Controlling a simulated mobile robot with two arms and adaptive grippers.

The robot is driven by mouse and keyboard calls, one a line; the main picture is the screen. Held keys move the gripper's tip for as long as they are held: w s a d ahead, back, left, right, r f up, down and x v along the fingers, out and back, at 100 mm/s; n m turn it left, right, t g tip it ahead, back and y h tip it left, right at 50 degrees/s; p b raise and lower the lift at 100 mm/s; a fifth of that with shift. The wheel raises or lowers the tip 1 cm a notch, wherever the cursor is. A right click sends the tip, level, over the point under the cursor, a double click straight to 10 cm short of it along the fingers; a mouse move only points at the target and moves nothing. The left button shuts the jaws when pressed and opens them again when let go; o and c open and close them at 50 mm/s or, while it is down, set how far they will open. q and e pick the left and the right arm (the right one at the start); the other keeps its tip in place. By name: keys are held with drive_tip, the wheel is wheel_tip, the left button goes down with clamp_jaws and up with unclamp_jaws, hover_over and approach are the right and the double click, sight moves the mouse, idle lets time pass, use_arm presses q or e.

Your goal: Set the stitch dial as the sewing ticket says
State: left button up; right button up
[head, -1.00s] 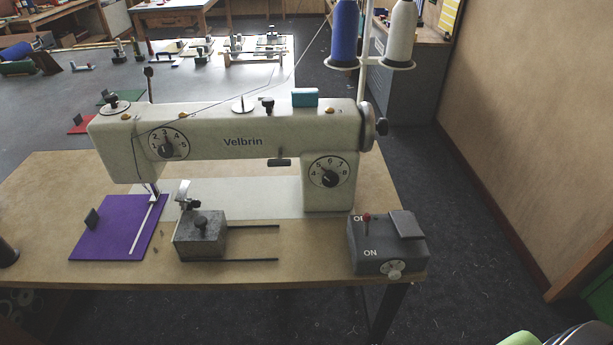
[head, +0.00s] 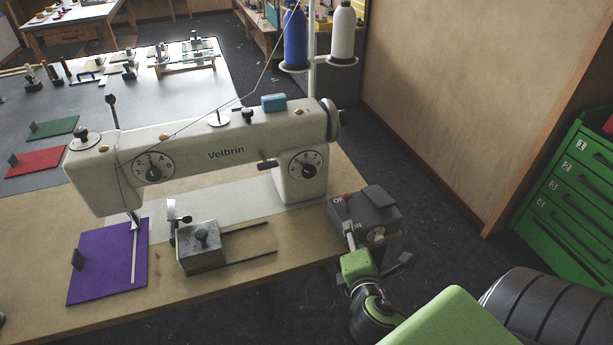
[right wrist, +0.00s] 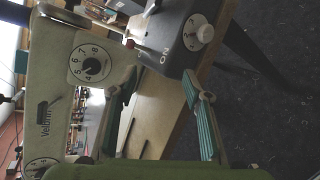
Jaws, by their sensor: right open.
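The cream Velbrin sewing machine (head: 205,150) stands on a wooden table. It has two numbered dials with black knobs: a left dial (head: 153,167) on the arm and a right dial (head: 306,164) on the pillar. The right dial also shows in the right wrist view (right wrist: 90,66), with digits around 4 to 8. The exact settings are too small to tell. I cannot tell which dial is the stitch dial. No readable sewing ticket shows. My right gripper (head: 374,246) is open and empty, in front of the switch box; its fingers (right wrist: 160,76) are spread apart. My left gripper is out of view.
A dark switch box (head: 375,215) with a red lever sits at the table's right front corner. A metal block (head: 202,258) and a purple plate (head: 105,280) lie before the machine. Thread spools (head: 342,32) stand behind. A green drawer cabinet (head: 575,185) is at right.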

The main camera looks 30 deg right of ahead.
drive_tip(key=w+r+n+t, duration=0.3)
drive_tip(key=n, duration=0.3)
drive_tip(key=n+t+y+p, duration=0.3)
drive_tip(key=n+p, duration=0.1)
drive_tip(key=n, duration=0.7)
approach(310, 174)
drive_tip(key=x, duration=0.8)
drive_tip(key=shift+w+r, duration=0.1)
drive_tip(key=shift+w+d, duration=0.1)
drive_tip(key=shift+w, duration=0.35)
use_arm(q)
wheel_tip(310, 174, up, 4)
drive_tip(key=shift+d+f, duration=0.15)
use_arm(e)
drive_tip(key=c, duration=1.1)
